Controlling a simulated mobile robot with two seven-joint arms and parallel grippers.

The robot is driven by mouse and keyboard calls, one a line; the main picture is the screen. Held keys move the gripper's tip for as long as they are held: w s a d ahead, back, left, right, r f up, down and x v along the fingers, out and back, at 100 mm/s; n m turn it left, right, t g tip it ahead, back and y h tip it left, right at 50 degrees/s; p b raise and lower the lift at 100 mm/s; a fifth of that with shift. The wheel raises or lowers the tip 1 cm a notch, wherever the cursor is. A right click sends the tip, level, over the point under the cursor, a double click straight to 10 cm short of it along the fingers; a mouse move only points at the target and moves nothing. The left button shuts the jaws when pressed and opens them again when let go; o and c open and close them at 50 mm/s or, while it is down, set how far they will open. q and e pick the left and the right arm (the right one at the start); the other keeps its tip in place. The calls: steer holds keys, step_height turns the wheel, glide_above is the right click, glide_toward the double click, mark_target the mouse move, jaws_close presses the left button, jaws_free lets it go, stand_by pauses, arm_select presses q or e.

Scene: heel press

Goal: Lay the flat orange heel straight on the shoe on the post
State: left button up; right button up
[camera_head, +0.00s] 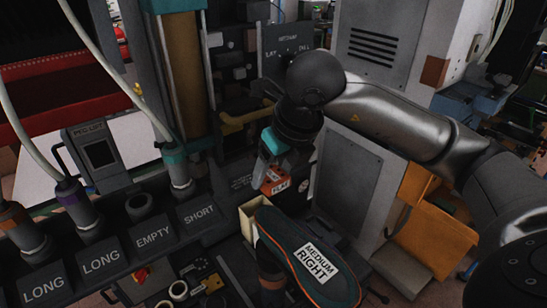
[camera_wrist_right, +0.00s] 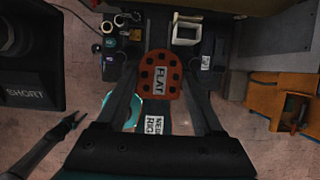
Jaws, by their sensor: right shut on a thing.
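The flat orange heel (camera_head: 275,185), marked FLAT, is in my right gripper (camera_head: 272,160), above and behind the shoe in the head view. In the right wrist view the heel (camera_wrist_right: 160,78) sits between the fingers of my right gripper (camera_wrist_right: 160,90), its row of dark holes facing the camera. The shoe (camera_head: 290,238) lies sole up at the lower middle, dark with an orange edge and a MEDIUM RIGHT label. Its label shows partly below the heel in the wrist view (camera_wrist_right: 154,128). The post under the shoe is mostly hidden.
A pale open box (camera_head: 250,215) stands beside the shoe's far left end. A dark rack (camera_head: 155,235) labelled LONG, EMPTY and SHORT is at left, with hoses. Orange bins (camera_head: 430,240) stand at right.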

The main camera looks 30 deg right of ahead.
mark_target(270, 216)
steer(key=shift+s+f, duration=0.1)
steer(key=shift+f, duration=0.35)
steer(key=shift+s+a+f+b, duration=0.1)
steer(key=shift+f+b, duration=0.2)
steer(key=shift+b, duration=0.1)
steer(key=shift+f+b, duration=0.45)
steer(key=shift+f, duration=0.25)
step_height(270, 216, down, 3)
steer(key=b, duration=0.2)
steer(key=shift+b, duration=0.35)
step_height(270, 216, down, 2)
steer(key=shift+f+b, duration=0.1)
steer(key=shift+b, duration=1)
steer(key=shift+f+b, duration=0.4)
arm_select(q)
step_height(270, 216, down, 8)
steer(key=s+a, duration=0.1)
steer(key=s, duration=0.1)
steer(key=shift+s+g, duration=0.3)
steer(key=shift+s, duration=0.1)
steer(key=shift+a+r, duration=0.1)
steer(key=shift+f+b, duration=0.6)
steer(key=shift+b, duration=0.05)
arm_select(e)
steer(key=shift+f, duration=0.55)
